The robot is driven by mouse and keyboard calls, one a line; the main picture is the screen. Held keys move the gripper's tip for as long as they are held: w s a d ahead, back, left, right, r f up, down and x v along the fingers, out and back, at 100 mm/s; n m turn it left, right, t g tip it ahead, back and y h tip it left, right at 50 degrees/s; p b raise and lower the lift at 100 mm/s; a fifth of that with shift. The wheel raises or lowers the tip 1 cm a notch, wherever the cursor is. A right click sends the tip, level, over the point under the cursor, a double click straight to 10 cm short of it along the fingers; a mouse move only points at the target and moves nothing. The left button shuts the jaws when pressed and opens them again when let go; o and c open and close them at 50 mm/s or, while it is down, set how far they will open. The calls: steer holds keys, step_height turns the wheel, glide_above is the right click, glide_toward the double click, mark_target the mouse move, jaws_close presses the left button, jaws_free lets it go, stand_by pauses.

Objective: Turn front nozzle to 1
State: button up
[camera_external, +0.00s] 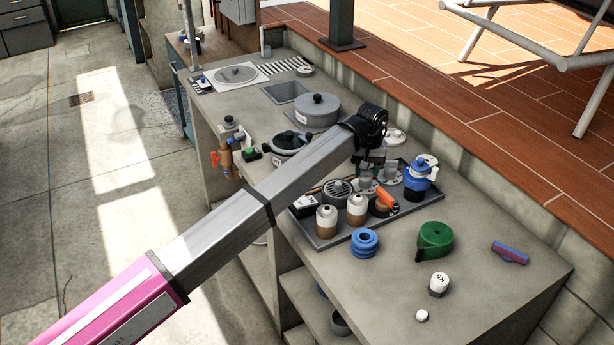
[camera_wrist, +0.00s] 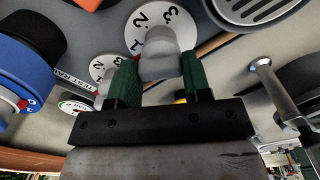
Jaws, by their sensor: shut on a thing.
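My gripper (camera_wrist: 157,78) has green finger pads on both sides of a grey nozzle handle (camera_wrist: 160,58) and is shut on it. The nozzle rises from a round white dial (camera_wrist: 183,24) with the numbers 1, 2 and 3; a red mark shows beside the 1. The handle hides part of the dial. A second numbered dial (camera_wrist: 100,62) sits to the left, partly behind a finger. In the external view my gripper (camera_external: 373,157) reaches down at the tray's back part, among grey nozzles on white discs (camera_external: 366,183), and the arm hides part of them.
A blue valve (camera_external: 418,180) stands close to the right, with an orange-handled part (camera_external: 384,203) and white-topped bottles (camera_external: 326,220) in front, all in the grey tray (camera_external: 345,238).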

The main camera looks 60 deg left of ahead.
stand_by(0.3)
steer(key=o, duration=0.9)
step_height(320, 180, up, 11)
steer(key=shift+f, duration=0.1)
